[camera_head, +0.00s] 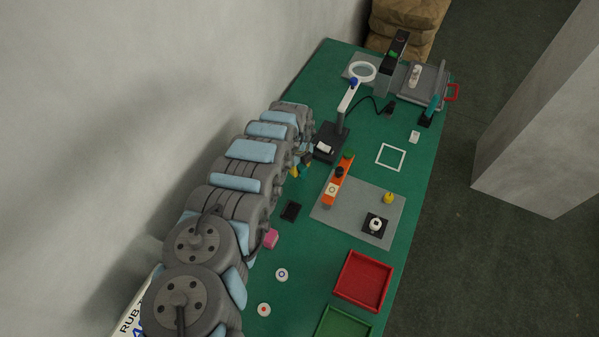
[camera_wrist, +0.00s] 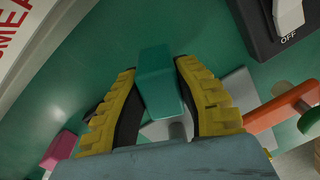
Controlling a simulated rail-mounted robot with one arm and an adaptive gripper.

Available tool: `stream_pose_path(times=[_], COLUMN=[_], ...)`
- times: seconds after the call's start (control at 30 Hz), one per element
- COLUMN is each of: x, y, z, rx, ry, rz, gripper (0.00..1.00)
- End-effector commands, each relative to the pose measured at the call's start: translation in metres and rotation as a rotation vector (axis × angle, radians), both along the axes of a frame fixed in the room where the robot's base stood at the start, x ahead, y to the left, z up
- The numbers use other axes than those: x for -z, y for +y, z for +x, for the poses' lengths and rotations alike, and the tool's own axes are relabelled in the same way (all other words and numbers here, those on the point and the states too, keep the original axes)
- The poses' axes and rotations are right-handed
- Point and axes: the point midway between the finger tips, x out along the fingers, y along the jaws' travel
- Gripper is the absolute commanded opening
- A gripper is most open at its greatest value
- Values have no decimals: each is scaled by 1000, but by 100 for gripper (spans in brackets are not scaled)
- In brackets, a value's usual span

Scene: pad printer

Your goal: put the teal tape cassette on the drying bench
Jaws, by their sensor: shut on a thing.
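In the wrist view my gripper (camera_wrist: 156,68) has its yellow and black fingers shut on a teal block, the teal tape cassette (camera_wrist: 160,85). Its flat end sticks out beyond the fingertips, with the green tabletop (camera_wrist: 110,45) behind it. In the head view my yellow fingers (camera_head: 294,171) show at the end of my arm, left of the orange device; the cassette is mostly hidden there. No label marks the drying bench, so I cannot tell which surface it is. A white square outline (camera_head: 390,157) lies on the green table (camera_head: 331,262).
The magnifier lamp's black base (camera_head: 329,142) stands just beyond my gripper. The orange device (camera_head: 334,187) is on a grey mat (camera_head: 398,207). A pink block (camera_head: 270,239), red tray (camera_head: 363,281) and green tray (camera_head: 345,322) are nearer. Another teal piece (camera_head: 433,103) stands far right.

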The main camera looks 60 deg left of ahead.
Motion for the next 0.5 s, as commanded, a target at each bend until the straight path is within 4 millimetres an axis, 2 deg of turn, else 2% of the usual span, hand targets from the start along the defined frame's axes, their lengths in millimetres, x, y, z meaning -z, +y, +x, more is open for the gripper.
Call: stream_pose_path(times=[0.13,0.3,0.5], x=[17,30,32], y=[-1,0,0], z=[2,2,0], rx=[-1,-1,-1], ry=[-3,-2,1], rz=[-1,0,-1], gripper=[0,0,0])
